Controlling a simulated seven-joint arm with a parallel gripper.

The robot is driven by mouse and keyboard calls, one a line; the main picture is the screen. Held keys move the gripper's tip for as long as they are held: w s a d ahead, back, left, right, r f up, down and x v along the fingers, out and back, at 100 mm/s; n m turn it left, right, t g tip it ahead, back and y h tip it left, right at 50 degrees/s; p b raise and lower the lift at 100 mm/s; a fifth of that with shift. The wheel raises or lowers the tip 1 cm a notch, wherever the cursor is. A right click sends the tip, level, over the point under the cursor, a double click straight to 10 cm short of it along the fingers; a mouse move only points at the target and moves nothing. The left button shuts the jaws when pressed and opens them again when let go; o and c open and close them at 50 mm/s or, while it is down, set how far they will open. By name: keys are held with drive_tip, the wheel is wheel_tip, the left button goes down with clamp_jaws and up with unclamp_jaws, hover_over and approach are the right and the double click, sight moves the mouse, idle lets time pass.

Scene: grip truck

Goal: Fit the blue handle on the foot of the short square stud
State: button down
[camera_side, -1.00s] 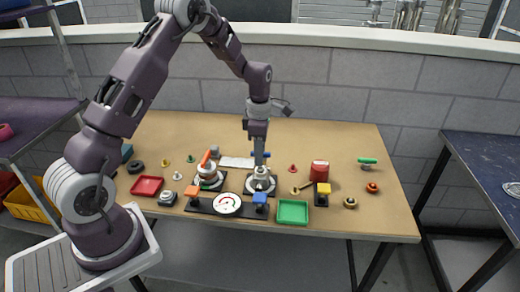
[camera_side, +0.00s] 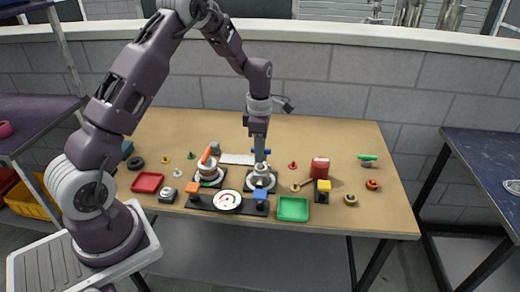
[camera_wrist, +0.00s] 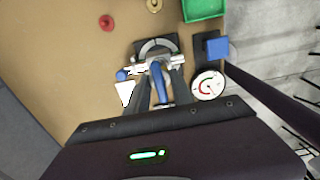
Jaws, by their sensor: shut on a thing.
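My gripper (camera_side: 260,158) points straight down over a grey metal fitting (camera_side: 260,179) on a dark square base near the table's front. In the wrist view, my gripper (camera_wrist: 160,88) has its fingers on either side of a blue handle (camera_wrist: 158,82) and is shut on it. In the side view the blue handle (camera_side: 267,152) shows as a small bar by the fingertips. The fitting's dark ring (camera_wrist: 157,45) shows just beyond the fingers. The short square stud and its contact with the handle are hidden or too small to tell.
A second blue piece (camera_wrist: 122,75) lies beside the fingers, near a white plate (camera_wrist: 124,93). A round gauge (camera_side: 228,201) and blue block (camera_side: 260,195) stand in front.

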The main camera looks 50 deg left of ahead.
drive_tip(key=shift+f, duration=0.2)
drive_tip(key=shift+f, duration=0.35)
drive_tip(key=shift+f, duration=0.95)
idle(1.2)
drive_tip(key=c, duration=0.7)
unclamp_jaws()
drive_tip(key=shift+r, duration=3.75)
